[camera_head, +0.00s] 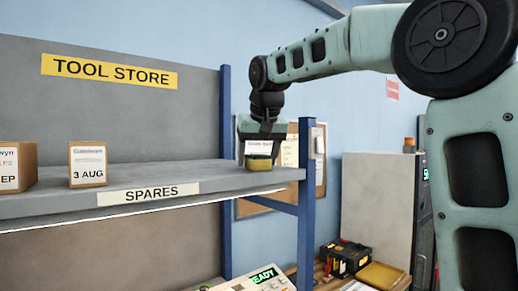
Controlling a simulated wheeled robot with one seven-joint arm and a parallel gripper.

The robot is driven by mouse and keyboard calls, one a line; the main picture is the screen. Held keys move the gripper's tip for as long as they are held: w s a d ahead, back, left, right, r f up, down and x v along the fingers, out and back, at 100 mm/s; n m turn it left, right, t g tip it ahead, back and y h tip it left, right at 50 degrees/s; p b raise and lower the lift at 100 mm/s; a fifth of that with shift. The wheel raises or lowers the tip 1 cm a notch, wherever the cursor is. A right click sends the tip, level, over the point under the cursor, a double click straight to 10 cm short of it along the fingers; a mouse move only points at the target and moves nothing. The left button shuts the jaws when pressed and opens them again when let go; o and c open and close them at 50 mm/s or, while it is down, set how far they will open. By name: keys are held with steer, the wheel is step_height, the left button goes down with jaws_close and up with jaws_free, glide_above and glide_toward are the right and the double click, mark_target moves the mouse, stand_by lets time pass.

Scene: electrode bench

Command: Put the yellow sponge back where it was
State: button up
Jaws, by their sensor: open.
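I cannot tell whether the fingers touch the sponge.
Two labelled boxes stand on the shelf to the left, one a 3 AUG box (88,164). Blue posts (306,190) bear the shelf. Below right are a black toolbox (345,257), a yellow tray (381,275) and a grey cabinet (378,205). The shelf's middle is clear.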

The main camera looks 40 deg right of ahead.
steer(key=b+v, duration=0.1)
steer(key=v, duration=1.1)
steer(key=shift+s, duration=0.1)
